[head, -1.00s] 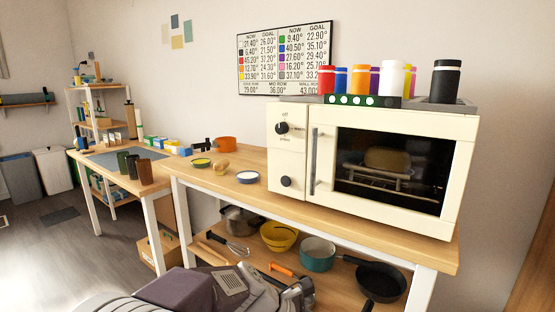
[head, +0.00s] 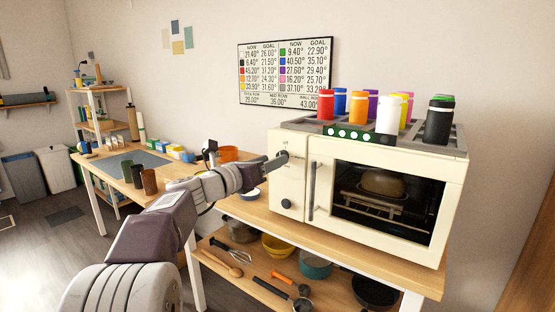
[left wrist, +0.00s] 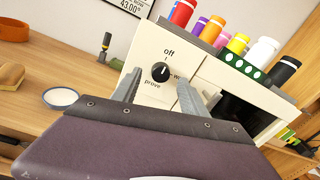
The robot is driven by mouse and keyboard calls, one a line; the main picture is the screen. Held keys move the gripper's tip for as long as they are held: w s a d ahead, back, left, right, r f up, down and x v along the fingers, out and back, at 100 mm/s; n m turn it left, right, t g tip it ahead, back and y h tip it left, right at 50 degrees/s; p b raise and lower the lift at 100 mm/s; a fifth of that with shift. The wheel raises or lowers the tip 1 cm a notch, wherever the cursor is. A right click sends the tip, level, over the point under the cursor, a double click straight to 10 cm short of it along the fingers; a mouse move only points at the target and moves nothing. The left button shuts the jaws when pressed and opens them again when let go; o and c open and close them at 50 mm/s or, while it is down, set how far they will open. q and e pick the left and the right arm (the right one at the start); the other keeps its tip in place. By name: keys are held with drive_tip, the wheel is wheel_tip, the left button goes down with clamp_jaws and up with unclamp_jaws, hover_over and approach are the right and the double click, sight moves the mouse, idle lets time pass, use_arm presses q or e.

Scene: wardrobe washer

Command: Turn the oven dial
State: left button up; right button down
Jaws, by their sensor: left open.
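The cream oven (head: 297,220) stands on the wooden counter, with a glass door at its right. Its upper black dial (left wrist: 160,72) sits on the front panel among the printed words "off" and "prove"; in the head view it is partly hidden by my gripper. A lower black dial (head: 286,204) is below it. My left gripper (head: 272,162) is open in front of the upper dial. In the left wrist view its two grey fingers (left wrist: 160,94) stand apart on either side of the dial, and contact cannot be told. My right gripper is out of view.
Several coloured cylinders (head: 387,120) stand in a rack on the oven. A vertical door handle (head: 312,187) is right of the dials. A white-topped dish (left wrist: 61,98) lies on the counter left of the oven.

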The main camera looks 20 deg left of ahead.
use_arm(q)
drive_tip(key=x, duration=0.3)
drive_tip(key=shift+w, duration=0.2)
clamp_jaws()
drive_tip(key=shift+d, duration=0.1)
